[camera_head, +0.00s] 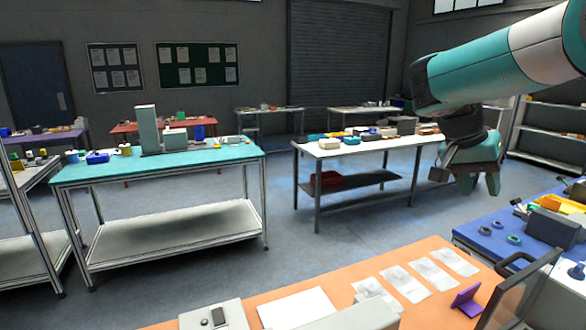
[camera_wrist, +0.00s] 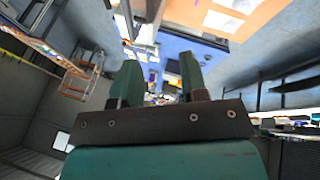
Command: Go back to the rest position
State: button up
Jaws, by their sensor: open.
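My gripper (camera_head: 479,185) hangs in the air at the right of the head view, at the end of my teal and white arm. It shows in front of the white table's right end. In the wrist view my gripper (camera_wrist: 159,82) has its two teal fingers apart, with nothing held between them. The wrist view is tilted, with the orange table (camera_wrist: 247,22) and the blue table (camera_wrist: 182,48) beyond the fingers.
The orange table (camera_head: 262,303) in front bears white sheets (camera_head: 433,274), a purple stand (camera_head: 466,300) and a dark-framed panel (camera_head: 517,300). A blue table (camera_head: 480,236) stands at right. Teal (camera_head: 100,174) and white (camera_head: 345,151) tables stand behind. Floor between is clear.

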jog(key=s+a+f+n+y+b, duration=0.3)
jog(key=s+a+n, duration=0.5)
jog(key=s+a, duration=0.3)
jog(key=s+a+f+n+t+y+b, duration=0.1)
jog(key=s+a+f+n+y, duration=0.5)
jog(key=s+a, duration=0.6)
notch_tip(320, 180, down, 2)
jog(key=s+n+b, duration=0.1)
jog(key=s+n, duration=0.1)
jog(key=n, duration=0.1)
jog(key=shift+s+a+f+n+y+b, duration=0.15)
jog(key=shift+s+f+n+y+b, duration=0.15)
jog(key=shift+s+b, duration=0.1)
